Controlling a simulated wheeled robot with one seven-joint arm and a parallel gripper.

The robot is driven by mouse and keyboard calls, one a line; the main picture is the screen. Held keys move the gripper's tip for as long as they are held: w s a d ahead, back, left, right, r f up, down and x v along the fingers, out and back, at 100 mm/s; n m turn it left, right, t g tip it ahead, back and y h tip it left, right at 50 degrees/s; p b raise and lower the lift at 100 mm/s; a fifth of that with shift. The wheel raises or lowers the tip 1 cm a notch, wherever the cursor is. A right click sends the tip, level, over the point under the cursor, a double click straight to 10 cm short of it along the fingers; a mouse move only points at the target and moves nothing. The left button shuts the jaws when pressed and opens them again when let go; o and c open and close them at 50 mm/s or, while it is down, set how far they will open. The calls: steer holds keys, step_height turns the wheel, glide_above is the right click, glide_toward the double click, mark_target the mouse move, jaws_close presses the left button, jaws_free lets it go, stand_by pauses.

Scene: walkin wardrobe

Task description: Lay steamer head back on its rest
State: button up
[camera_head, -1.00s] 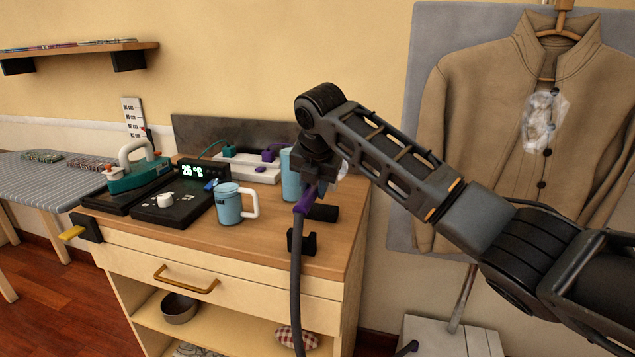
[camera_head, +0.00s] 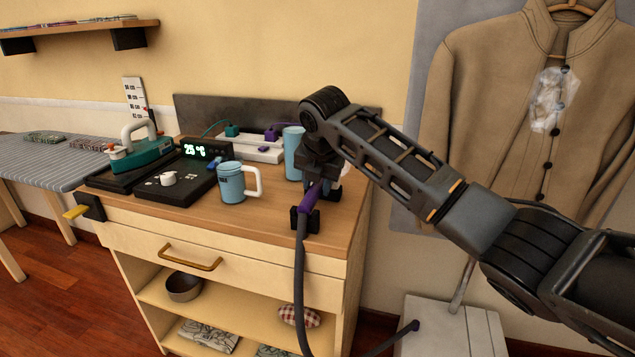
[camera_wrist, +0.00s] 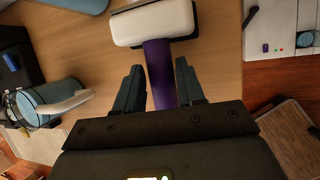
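The steamer head has a purple handle (camera_head: 309,197) and a white head (camera_wrist: 153,23), with a dark hose hanging down over the counter's front edge. My gripper (camera_head: 322,182) is above the counter's right end. The rest's front black bracket (camera_head: 312,222) is directly at the handle's lower end. I cannot tell whether the handle touches it. The rest's rear part is mostly hidden behind my gripper.
A blue mug (camera_head: 231,184) and a blue cylinder (camera_head: 293,153) stand left of my gripper. A black control unit (camera_head: 175,183), a teal iron (camera_head: 140,155) and a white power strip (camera_head: 255,150) are further left and back. A jacket (camera_head: 500,110) hangs at right.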

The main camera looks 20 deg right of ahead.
steer(key=o, duration=0.4)
steer(key=shift+c, duration=0.2)
